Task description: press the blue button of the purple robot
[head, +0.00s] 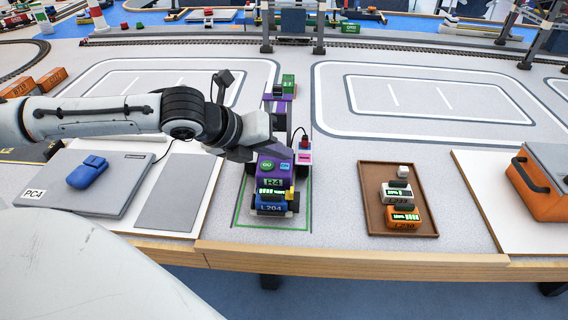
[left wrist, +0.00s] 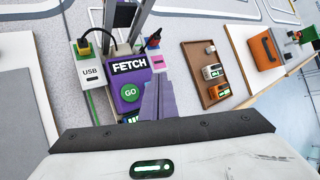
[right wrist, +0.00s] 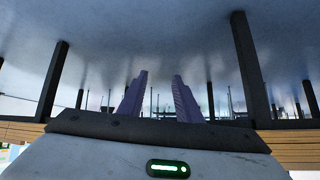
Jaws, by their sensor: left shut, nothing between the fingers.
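The purple robot (head: 271,183) stands inside a green outline near the table's front edge, with an R4 panel and an L204 plate. Its round green GO button (head: 267,165) is on top, and a small blue button (head: 285,167) is to the right of it. My left gripper (head: 262,149) is shut and empty, over the back part of the purple robot. In the left wrist view its closed fingers (left wrist: 158,80) reach just right of the green GO button (left wrist: 130,92); the blue button is hidden there. My right gripper (right wrist: 160,95) is open and empty, below the table top.
A brown tray (head: 428,222) with small orange and white vehicles is to the right. A grey panel with a blue mouse-like item (head: 88,172) is at the left. An orange case (head: 535,188) is at the far right. Rails and gantry posts stand behind.

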